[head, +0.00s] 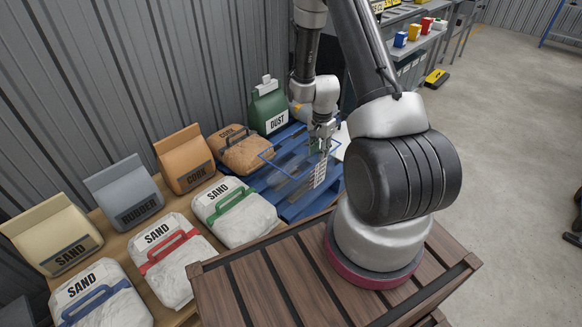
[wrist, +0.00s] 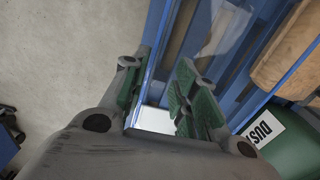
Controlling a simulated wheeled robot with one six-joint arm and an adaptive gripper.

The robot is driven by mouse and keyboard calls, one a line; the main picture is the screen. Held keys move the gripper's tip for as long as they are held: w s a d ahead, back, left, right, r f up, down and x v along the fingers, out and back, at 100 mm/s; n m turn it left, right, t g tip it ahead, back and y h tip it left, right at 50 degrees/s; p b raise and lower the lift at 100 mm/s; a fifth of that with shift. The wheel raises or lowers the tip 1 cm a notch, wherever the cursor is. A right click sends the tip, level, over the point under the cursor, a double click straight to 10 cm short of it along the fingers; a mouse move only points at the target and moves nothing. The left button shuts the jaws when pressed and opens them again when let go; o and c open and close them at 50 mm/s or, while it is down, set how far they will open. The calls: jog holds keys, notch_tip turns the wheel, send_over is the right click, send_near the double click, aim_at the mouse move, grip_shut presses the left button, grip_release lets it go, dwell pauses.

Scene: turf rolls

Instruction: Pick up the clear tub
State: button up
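The clear tub is see-through with a thin blue rim (head: 268,153) and a white label on its near side (head: 318,175). It is over the blue pallet in the head view; I cannot tell exactly how its base sits. My gripper (head: 320,143) is at the tub's right part, pointing down. In the wrist view my gripper (wrist: 158,92) has its green-padded fingers apart. The tub's blue rim (wrist: 158,55) runs between them, with gaps visible beside it. The lower walls of the tub are hard to make out.
The blue pallet (head: 283,205) lies under the tub. A green DUST bag (head: 268,106) and a brown bag (head: 243,152) stand close behind and left. Several SAND bags, such as the green-handled one (head: 236,212), line the left. Open floor (head: 510,130) is at right.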

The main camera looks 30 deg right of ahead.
jog(key=f, duration=0.8)
jog(key=shift+s+f, duration=0.3)
jog(key=shift+f, duration=0.05)
jog(key=shift+c, duration=0.4)
grip_shut()
jog(key=shift+r, duration=0.1)
